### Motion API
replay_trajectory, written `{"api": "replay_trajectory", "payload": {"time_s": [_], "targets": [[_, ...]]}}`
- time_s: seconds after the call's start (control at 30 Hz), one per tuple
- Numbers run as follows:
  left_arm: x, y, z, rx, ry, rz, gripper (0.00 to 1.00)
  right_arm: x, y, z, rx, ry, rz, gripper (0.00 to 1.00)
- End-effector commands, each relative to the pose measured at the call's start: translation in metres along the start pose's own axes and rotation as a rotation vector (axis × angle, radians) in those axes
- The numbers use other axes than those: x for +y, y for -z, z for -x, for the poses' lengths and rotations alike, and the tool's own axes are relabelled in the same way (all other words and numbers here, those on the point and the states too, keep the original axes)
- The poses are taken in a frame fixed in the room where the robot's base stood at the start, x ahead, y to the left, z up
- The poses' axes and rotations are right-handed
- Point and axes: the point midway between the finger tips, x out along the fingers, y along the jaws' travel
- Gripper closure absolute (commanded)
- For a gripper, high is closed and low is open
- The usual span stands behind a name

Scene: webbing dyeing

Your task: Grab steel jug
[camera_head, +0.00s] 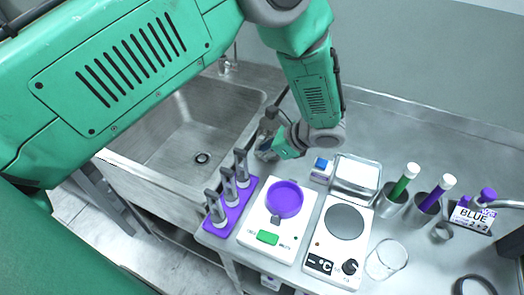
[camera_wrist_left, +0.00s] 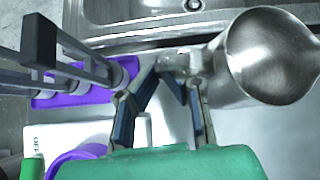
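The steel jug (camera_wrist_left: 268,55) shows large at the right of the left wrist view, its round open mouth facing the camera and its handle (camera_wrist_left: 180,62) pointing left. My left gripper (camera_wrist_left: 160,72) is at this handle; its two dark-blue-padded fingers lean inward and their tips come close together there, looking shut on it. In the head view my left gripper (camera_head: 270,148) is beside the sink's right edge, and the jug is mostly hidden behind it and the arm. My right gripper is not in view.
A steel sink (camera_head: 165,135) lies left of the counter. Steel cups (camera_head: 423,210) and glass dishes (camera_head: 388,258) stand farther right.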

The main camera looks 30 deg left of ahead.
Motion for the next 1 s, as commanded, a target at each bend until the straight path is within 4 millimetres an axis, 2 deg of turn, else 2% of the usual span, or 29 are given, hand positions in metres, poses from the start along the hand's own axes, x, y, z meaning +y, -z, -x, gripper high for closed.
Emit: {"api": "replay_trajectory", "payload": {"time_s": [0.6,1.0], "targets": [[-0.004,-0.044,0.044,0.000,0.002,0.002,1.00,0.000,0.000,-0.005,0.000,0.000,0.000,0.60],[-0.006,-0.060,0.060,-0.001,0.000,0.002,1.00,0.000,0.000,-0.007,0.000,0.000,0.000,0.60]]}}
